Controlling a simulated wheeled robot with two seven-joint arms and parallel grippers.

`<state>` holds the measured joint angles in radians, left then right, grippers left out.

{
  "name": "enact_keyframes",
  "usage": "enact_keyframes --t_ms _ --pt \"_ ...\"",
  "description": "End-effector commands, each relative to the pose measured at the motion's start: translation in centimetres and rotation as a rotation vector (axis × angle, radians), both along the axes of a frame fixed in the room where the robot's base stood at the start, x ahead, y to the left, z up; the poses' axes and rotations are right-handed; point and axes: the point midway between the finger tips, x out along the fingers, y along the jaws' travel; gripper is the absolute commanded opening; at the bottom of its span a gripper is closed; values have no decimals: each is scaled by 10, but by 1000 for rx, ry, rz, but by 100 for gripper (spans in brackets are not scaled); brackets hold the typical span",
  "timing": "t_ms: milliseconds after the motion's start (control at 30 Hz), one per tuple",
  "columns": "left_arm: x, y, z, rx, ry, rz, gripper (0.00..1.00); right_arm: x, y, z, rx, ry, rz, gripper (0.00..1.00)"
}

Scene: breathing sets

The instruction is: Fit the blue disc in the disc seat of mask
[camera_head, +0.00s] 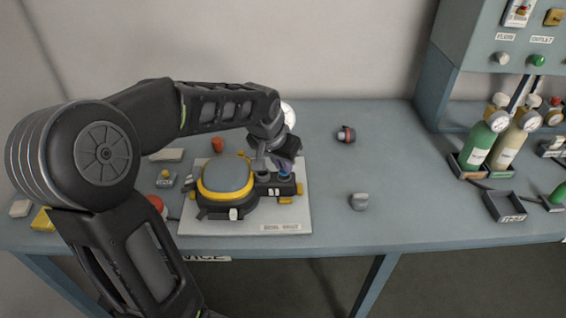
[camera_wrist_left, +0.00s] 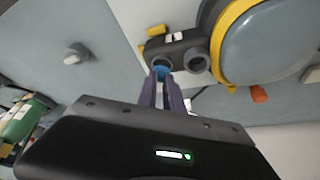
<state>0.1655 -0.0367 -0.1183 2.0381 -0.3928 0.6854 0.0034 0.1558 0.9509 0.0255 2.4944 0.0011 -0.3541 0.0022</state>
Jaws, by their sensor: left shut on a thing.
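The mask (camera_head: 228,176), with a grey face and yellow rim, lies on a pale board, and a dark block with round seats sticks out on its right. It fills the upper right of the left wrist view (camera_wrist_left: 270,40). The blue disc (camera_wrist_left: 162,66) is between the tips of my left gripper (camera_wrist_left: 163,78), at one round seat of that block; I cannot tell whether it is fully down in it. The neighbouring round seat (camera_wrist_left: 196,63) looks open and dark. In the head view my left gripper (camera_head: 284,163) points down over the block and largely hides the disc.
The pale board (camera_head: 205,224) lies on the blue-grey bench. Green (camera_head: 478,145) and cream bottles stand farther right. The bench between is clear.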

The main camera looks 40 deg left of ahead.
Motion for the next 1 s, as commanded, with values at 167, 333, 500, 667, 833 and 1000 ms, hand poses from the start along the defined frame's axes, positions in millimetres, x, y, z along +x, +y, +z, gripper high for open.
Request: enact_keyframes --t_ms 167,333,500,667,833,1000 --pt "0 0 -6 0 1 0 0 0 0 -5 0 0 0 36" --pt "0 0 -11 0 1 0 0 0 0 -9 0 0 0 36" --pt "0 0 -15 0 1 0 0 0 0 -13 0 0 0 36" --pt "0 0 -19 0 1 0 0 0 0 -16 0 0 0 36" --pt "0 0 -17 0 1 0 25 0 0 -14 0 0 0 36" --pt "0 0 -17 0 2 0 36 0 0 -14 0 0 0 36"
